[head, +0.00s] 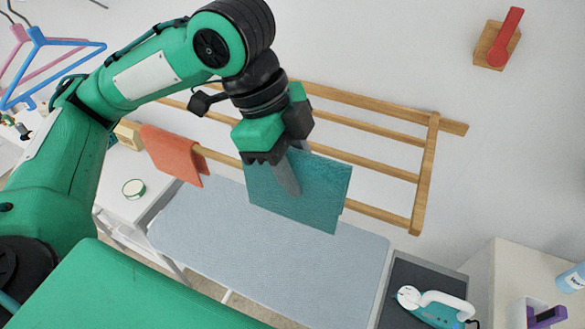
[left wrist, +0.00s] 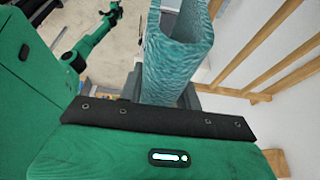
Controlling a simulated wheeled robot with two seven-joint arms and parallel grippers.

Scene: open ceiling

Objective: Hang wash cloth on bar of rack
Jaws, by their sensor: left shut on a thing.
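A teal wash cloth (head: 300,190) hangs folded from my left gripper (head: 288,172), which is shut on it. In the head view the cloth overlaps the front bar of the wooden rack (head: 425,165). I cannot tell whether it touches the bar. In the left wrist view the cloth (left wrist: 172,55) forms an open loop between the fingers, and the rack's bars (left wrist: 255,50) are to its right, apart from the loop.
An orange cloth (head: 172,155) hangs over the rack's front bar at the left. Below is a blue-grey ironing board (head: 200,225), with an iron (head: 435,305) at its right. Pink and blue hangers (head: 45,60) hang at far left. A red-handled wooden hook (head: 497,45) is on the wall.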

